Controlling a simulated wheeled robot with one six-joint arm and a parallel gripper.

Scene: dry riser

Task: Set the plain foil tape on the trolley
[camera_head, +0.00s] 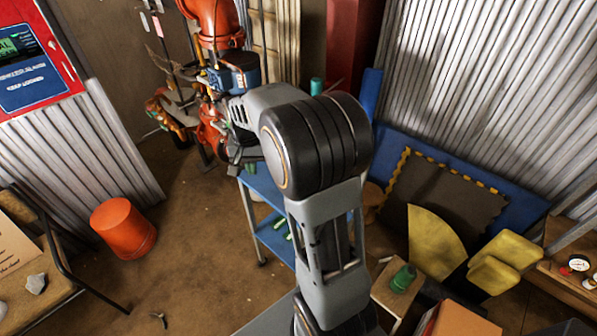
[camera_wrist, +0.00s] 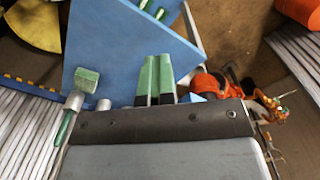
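The blue trolley (camera_head: 268,188) stands behind my arm in the head view, which hides part of its top. In the head view my gripper is mostly hidden behind my wrist, close to the trolley. I cannot make out the plain foil tape in either view.
Red riser pipework (camera_head: 212,25) stands just behind my gripper. A green-headed tool (camera_wrist: 84,80) shows left of my fingers. An orange bucket (camera_head: 123,228) is on the floor at left. Yellow pieces (camera_head: 435,240) and a green cup-like item (camera_head: 403,278) are at right. Floor left of the trolley is clear.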

